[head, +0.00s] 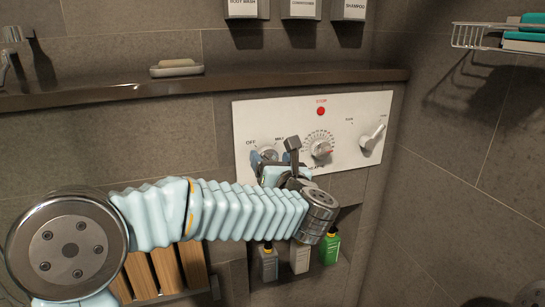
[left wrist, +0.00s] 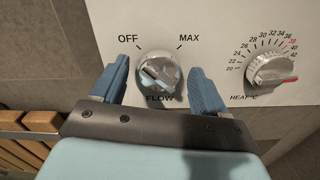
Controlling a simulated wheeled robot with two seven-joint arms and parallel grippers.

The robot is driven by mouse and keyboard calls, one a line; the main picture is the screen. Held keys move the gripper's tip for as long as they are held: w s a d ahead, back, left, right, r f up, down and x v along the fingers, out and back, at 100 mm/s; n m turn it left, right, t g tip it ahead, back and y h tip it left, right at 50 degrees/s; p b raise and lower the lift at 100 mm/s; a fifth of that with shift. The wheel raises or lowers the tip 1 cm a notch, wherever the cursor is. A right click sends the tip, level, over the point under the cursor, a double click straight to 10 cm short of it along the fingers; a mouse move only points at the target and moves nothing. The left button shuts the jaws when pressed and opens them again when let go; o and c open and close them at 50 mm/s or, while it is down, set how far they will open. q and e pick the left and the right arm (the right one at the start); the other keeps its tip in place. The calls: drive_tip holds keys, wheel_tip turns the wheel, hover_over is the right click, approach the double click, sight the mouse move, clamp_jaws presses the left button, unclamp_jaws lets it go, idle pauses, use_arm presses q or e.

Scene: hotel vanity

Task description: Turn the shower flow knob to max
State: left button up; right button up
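The flow knob (left wrist: 159,70) is a round silver knob on the white shower panel (left wrist: 225,25), with OFF printed at its upper left, MAX at its upper right and FLOW below. A raised bar slants across its face from upper left to lower right. My left gripper (left wrist: 158,78) is open, with one blue finger on each side of the knob and visible gaps between. In the head view, my left gripper (head: 270,160) is at the panel's lower left and partly covers the knob (head: 264,153). My right gripper is not in view.
A temperature dial (head: 320,149) and a lever (head: 372,137) sit to the right on the panel. A ledge with a soap dish (head: 177,68) runs above. Bottles, including a green one (head: 330,248), stand in a niche below. A wire rack (head: 480,37) hangs upper right.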

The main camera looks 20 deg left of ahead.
use_arm(q)
drive_tip(key=c, duration=0.9)
drive_tip(key=shift+m, duration=0.3)
drive_tip(key=shift+f+m+b, duration=0.1)
drive_tip(key=shift+m+b, duration=0.85)
drive_tip(key=shift+m, duration=0.45)
drive_tip(key=m, duration=0.3)
drive_tip(key=shift+w+d+m, duration=0.1)
drive_tip(key=shift+m, duration=0.2)
drive_tip(key=m, duration=0.4)
drive_tip(key=shift+m, duration=0.3)
drive_tip(key=m+p, duration=0.3)
drive_tip(key=m, duration=0.3)
drive_tip(key=shift+m, duration=0.3)
